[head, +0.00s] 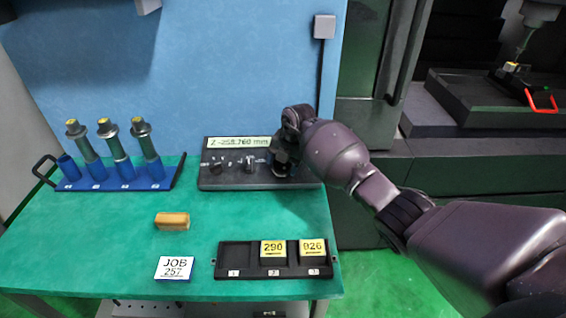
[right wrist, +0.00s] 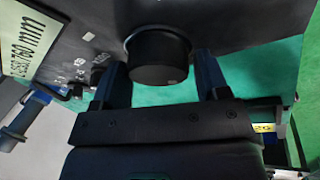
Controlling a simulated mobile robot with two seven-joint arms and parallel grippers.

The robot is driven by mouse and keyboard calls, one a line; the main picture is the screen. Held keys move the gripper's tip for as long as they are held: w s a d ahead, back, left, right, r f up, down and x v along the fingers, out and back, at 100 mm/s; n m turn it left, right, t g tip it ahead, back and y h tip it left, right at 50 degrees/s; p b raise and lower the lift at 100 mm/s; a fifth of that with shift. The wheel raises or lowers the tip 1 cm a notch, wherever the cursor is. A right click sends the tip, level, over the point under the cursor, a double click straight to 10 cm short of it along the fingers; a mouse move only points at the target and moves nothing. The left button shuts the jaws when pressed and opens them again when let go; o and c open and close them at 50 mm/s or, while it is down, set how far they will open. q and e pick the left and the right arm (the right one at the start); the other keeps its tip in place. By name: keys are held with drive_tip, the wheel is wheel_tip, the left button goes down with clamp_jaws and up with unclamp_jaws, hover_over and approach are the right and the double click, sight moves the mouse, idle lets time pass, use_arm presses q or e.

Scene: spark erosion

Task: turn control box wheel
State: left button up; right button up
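The control box (head: 228,179) is a dark slanted panel at the back of the green table, with a display reading about Z -258.760 mm and small knobs. Its wheel (right wrist: 158,50) is a black round knob in the right wrist view; in the head view my gripper hides it. My right gripper (head: 284,165) is at the box's right end. In the right wrist view the gripper (right wrist: 161,75) is open, with one finger on each side of the wheel and a visible gap on both sides. My left gripper is not in view.
A blue rack (head: 108,184) with several tool holders stands at the back left. A tan block (head: 172,221), a JOB 257 card (head: 175,268) and a black tray (head: 236,262) with two yellow-topped blocks lie in front. A machine (head: 480,150) stands at right.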

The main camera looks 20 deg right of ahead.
drive_tip(key=c, duration=0.4)
drive_tip(key=shift+r+n, duration=0.1)
drive_tip(key=shift+n, duration=0.2)
drive_tip(key=shift+c, duration=0.2)
